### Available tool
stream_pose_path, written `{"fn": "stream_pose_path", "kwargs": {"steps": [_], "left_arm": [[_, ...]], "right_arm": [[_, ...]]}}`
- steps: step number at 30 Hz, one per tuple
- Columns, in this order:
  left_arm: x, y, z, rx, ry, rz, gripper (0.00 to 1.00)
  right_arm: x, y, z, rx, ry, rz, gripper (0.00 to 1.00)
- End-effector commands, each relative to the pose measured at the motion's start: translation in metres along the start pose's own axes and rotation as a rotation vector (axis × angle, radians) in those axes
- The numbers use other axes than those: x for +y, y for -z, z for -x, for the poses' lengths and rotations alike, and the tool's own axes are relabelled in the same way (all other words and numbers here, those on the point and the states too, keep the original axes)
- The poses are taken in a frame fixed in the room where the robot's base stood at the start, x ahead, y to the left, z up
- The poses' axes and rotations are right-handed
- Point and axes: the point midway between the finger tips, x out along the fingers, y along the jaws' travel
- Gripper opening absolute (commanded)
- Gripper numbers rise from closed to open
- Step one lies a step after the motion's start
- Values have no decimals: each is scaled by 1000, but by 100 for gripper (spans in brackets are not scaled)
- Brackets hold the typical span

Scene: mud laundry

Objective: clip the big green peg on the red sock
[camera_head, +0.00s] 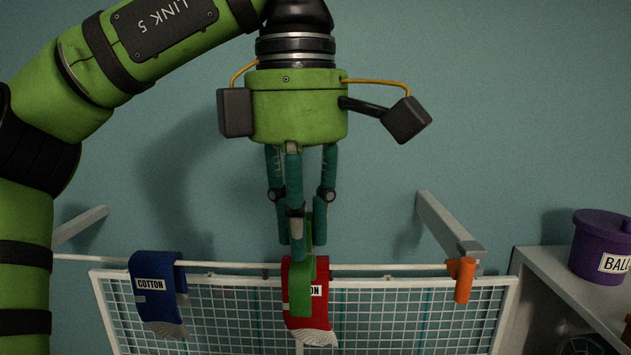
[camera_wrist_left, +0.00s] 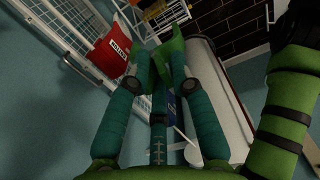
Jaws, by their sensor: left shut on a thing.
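The red sock (camera_head: 320,313) with a white label hangs over the white rod (camera_head: 390,267), near its middle. It also shows in the left wrist view (camera_wrist_left: 112,52), to the left of the fingers. My left gripper (camera_head: 300,240) points down above the rod and is shut on the big green peg (camera_head: 302,290). In the head view the peg hangs upright and covers part of the sock and its label. In the left wrist view the peg (camera_wrist_left: 176,47) is at the fingertips, with a gap in the picture between it and the sock. Whether they touch is unclear. My right gripper is not in view.
A blue sock (camera_head: 155,295) hangs on the rod to the left. An orange peg (camera_head: 461,279) is at the rod's right end, by a grey bracket (camera_head: 447,225). A white mesh rack (camera_head: 420,315) stands below. A purple tub (camera_head: 601,247) sits on the shelf at right.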

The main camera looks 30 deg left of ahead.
Motion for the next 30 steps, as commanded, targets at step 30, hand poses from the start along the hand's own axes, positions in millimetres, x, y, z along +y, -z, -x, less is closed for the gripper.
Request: {"fn": "stream_pose_path", "kwargs": {"steps": [30], "left_arm": [[43,6,3,10,0,63,5]], "right_arm": [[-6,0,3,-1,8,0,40]]}}
